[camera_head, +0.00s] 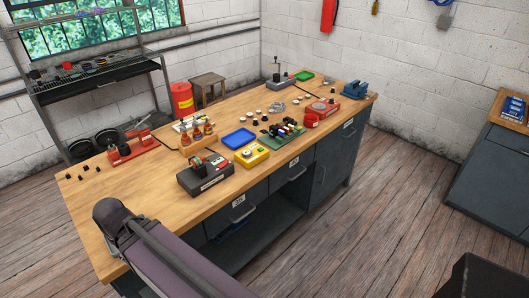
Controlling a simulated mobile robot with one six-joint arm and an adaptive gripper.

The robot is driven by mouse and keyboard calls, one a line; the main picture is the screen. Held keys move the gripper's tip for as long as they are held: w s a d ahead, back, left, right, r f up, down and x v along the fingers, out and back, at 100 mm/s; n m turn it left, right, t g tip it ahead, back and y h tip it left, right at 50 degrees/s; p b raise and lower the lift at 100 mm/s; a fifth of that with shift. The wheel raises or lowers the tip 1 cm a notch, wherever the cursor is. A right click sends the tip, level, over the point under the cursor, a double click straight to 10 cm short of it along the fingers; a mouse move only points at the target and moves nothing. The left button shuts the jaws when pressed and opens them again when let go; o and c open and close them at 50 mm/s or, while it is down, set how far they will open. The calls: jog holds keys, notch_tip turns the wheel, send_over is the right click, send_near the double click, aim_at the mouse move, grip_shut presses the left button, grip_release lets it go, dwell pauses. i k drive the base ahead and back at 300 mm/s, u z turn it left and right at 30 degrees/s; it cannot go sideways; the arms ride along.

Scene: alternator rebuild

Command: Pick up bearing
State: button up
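Several small round parts stand on the wooden workbench (88,222). Some are pale and ring-like, such as the pale round part (257,112) near the bench's middle. Any of them may be the bearing, but they are too small to tell. Small dark parts (82,175) also lie at the bench's left end. My arm shows at the lower left, over the bench's front edge. My gripper is not in view, so whether it is open or shut is hidden.
A blue tray (238,138), a yellow box (251,156), a black-and-red device (204,174), a green board (283,131) and a red device (320,111) crowd the bench. A blue vise (354,89) stands at the right end. The bench's front left is clear.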

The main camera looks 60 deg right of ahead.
aim_at(246, 153)
jog(key=z, duration=0.9)
jog(key=k, duration=0.55)
jog(key=i, duration=0.55)
jog(key=z, duration=0.1)
